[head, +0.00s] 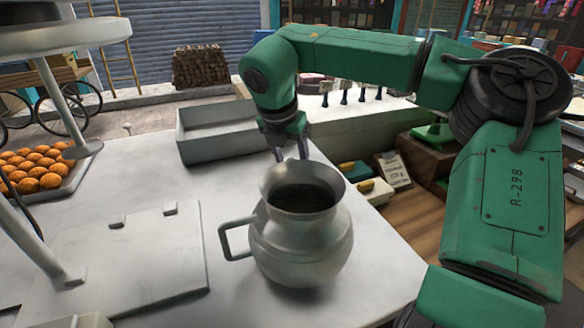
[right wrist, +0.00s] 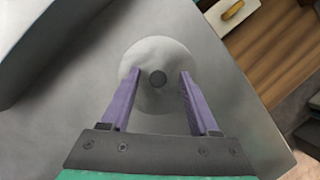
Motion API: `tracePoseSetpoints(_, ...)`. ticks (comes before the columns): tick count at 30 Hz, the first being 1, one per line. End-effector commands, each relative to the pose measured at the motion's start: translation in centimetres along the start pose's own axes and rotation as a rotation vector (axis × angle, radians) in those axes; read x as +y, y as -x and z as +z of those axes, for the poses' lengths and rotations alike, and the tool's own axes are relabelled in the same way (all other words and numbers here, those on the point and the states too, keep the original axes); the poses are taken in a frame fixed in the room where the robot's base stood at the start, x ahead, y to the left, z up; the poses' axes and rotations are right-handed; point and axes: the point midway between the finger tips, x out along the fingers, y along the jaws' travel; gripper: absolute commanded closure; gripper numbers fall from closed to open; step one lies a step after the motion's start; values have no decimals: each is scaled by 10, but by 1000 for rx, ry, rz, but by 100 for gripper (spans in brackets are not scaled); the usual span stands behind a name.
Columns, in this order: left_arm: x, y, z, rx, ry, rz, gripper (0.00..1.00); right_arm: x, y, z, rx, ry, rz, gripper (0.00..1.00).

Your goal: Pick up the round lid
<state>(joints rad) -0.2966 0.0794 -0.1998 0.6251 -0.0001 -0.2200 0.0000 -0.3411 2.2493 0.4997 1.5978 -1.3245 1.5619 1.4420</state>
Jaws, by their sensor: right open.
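The round lid (right wrist: 157,50) is a pale disc with a small dark knob at its centre, lying on the grey counter in the right wrist view. My right gripper (right wrist: 160,76) is open, with its two purple fingers over the lid, one on each side of the knob. No contact with the knob can be made out. In the head view my right gripper (head: 290,153) points down just behind the metal pot (head: 303,240), which hides the lid there. The pot is open at the top, with a dark inside and a handle on its left. My left gripper is not in view.
An empty grey tray (head: 222,146) stands behind and left of the pot. A flat panel (head: 120,262) and a tray of orange round food (head: 72,182) are at left. Boxes with yellow-topped items (head: 374,190) lie beyond the counter's right edge. The counter left of the pot is mostly clear.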

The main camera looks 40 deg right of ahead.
Motion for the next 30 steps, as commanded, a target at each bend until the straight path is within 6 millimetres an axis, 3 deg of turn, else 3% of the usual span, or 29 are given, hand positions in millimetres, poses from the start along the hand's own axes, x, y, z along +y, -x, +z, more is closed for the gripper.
tracePoseSetpoints(3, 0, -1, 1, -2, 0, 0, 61, 0, 0, 0, 0, 0, 0, 38)
tracePoseSetpoints(8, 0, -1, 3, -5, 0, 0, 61, 0, 0, 0, 0, 0, 0, 100)
tracePoseSetpoints(18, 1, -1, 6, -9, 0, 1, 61, 0, 2, 0, -1, 0, 0, 100)
tracePoseSetpoints(23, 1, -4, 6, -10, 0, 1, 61, 0, 14, 6, -2, -3, -1, 100)
tracePoseSetpoints(26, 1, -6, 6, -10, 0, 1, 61, 0, 34, 14, -5, -4, 1, 100)
tracePoseSetpoints(30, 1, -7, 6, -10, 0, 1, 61, 1, 83, 34, -8, -6, 3, 100)
